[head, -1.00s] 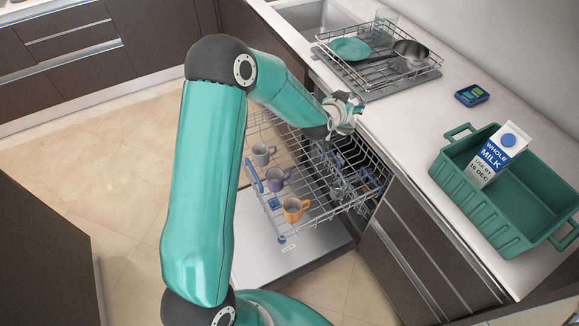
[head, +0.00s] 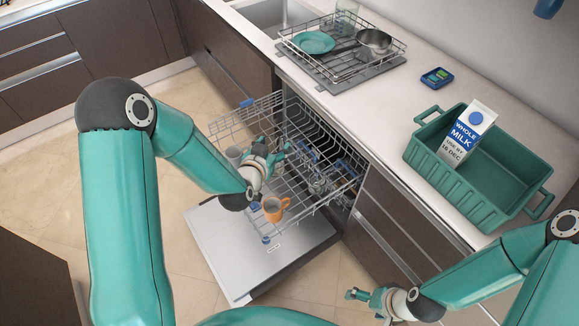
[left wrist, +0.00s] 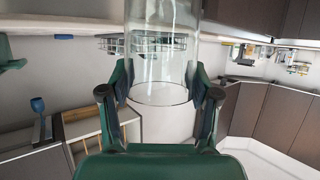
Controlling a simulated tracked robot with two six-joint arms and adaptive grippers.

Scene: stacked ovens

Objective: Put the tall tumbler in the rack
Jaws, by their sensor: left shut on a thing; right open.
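A clear tall tumbler (left wrist: 163,60) stands between the fingers of my left gripper (left wrist: 160,95) in the left wrist view. My left gripper (head: 275,150) is shut on it; in the head view the clear glass is hard to make out. I cannot tell whether the tumbler touches the rack. My right gripper (head: 362,297) is open and empty, low in front of the cabinets, away from the rack.
The open door (head: 240,250) lies below. The counter holds a dish drainer (head: 330,68), green crate (head: 465,195) with milk carton (head: 467,134), and small device (head: 436,78).

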